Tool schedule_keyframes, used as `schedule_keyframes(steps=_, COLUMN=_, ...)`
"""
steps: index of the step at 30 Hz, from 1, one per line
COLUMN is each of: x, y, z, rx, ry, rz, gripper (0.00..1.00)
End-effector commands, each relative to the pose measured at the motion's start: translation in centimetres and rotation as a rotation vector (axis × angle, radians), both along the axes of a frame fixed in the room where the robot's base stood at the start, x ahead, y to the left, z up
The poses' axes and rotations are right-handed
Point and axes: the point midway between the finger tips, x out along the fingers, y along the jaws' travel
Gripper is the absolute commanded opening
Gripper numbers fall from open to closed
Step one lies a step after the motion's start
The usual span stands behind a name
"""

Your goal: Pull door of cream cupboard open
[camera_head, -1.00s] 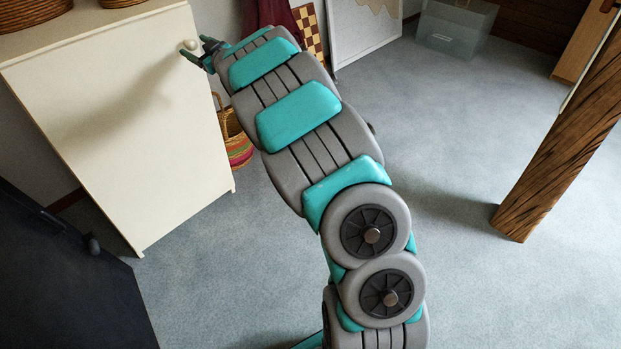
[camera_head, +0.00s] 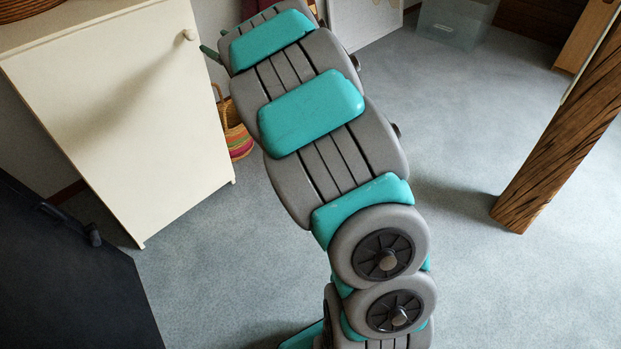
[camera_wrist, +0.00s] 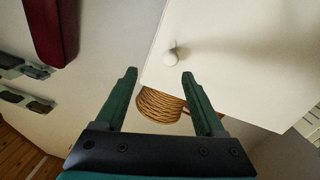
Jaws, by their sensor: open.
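The cream cupboard (camera_head: 130,110) stands at the left in the head view, and its door looks shut. Its round knob (camera_head: 189,35) is near the door's upper right corner. In the wrist view the cream door (camera_wrist: 245,60) fills the upper right, and the knob (camera_wrist: 171,55) shows beyond the fingertips, roughly between them and nearer the right one. My gripper (camera_wrist: 160,75) is open and empty, and clear of the knob. In the head view only a fingertip of my gripper (camera_head: 209,53) shows, just right of the knob; the rest is hidden behind my arm.
A woven basket (camera_head: 235,130) stands on the floor right of the cupboard. A basket (camera_head: 25,8) sits on the cupboard top. A dark cabinet (camera_head: 70,270) is at lower left. A timber brace (camera_head: 560,140) slants at the right. The carpet before the cupboard is free.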

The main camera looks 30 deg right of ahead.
Motion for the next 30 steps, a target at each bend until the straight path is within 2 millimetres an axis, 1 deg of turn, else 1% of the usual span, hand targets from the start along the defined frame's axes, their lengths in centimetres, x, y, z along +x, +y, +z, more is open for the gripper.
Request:
schedule_keyframes(steps=8, x=-2.0, y=-3.4, z=0.7, rx=-0.036, ry=0.097, rz=-0.166, gripper=0.71)
schedule_keyframes(steps=14, x=-4.6, y=-5.9, z=0.4, rx=-0.051, ry=0.192, rz=-0.288, gripper=0.71)
schedule_keyframes(steps=18, x=-6.8, y=-7.3, z=0.1, rx=-0.053, ry=0.263, rz=-0.364, gripper=0.71)
schedule_keyframes(steps=24, x=-10.0, y=-8.6, z=-0.5, rx=-0.051, ry=0.361, rz=-0.451, gripper=0.71)
schedule_keyframes(steps=30, x=-13.3, y=-9.3, z=-1.4, rx=-0.042, ry=0.459, rz=-0.518, gripper=0.71)
